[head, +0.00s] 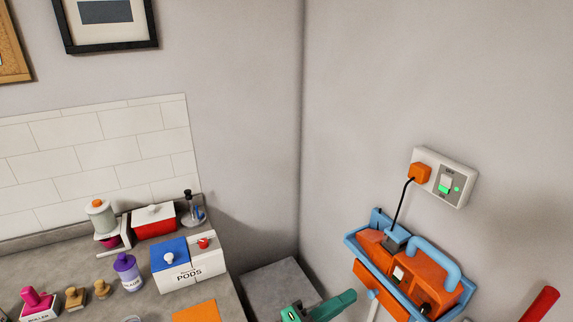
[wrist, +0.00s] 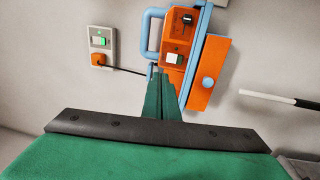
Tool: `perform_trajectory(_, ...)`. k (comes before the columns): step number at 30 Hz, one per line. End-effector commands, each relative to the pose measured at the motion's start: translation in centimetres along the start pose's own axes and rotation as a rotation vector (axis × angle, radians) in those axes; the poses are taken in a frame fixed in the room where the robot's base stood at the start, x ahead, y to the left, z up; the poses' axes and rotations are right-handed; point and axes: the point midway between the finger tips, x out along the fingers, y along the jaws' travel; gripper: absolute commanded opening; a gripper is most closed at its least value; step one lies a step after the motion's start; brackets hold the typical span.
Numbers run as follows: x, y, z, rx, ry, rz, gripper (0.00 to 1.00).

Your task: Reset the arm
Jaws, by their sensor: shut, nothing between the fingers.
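My gripper (head: 348,297) is green and shows at the bottom of the head view, left of a wall-mounted orange unit (head: 437,282). In the wrist view my gripper (wrist: 157,73) has its fingers together with nothing between them. The fingertips overlap the lower left of the orange unit (wrist: 174,48) in that picture. I cannot tell whether they touch it. Most of my arm is out of view.
The unit sits in a blue wall holder (head: 352,238). A black cable (head: 401,204) runs to an orange plug (head: 419,173) in a wall socket (head: 457,191). A counter at left holds a PODS box (head: 190,272) and several containers. A red-ended rod (head: 540,304) is at right.

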Motion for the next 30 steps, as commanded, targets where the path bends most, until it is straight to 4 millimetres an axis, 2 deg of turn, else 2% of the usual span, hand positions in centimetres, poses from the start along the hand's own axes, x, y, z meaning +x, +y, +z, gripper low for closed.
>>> perform_trajectory(4, -1.1, -4.2, -0.2, 0.002, 0.124, -0.053, 0.00)
perform_trajectory(8, -3.2, -8.9, -0.4, 0.033, 0.275, -0.132, 0.00)
perform_trajectory(12, -6.2, -13.5, 0.2, 0.091, 0.423, -0.233, 0.00)
perform_trajectory(18, -11.4, -18.5, 2.2, 0.214, 0.594, -0.399, 0.00)
perform_trajectory(24, -17.0, -21.5, 5.3, 0.377, 0.714, -0.581, 0.00)
perform_trajectory(30, -22.2, -22.1, 9.3, 0.576, 0.779, -0.759, 0.00)
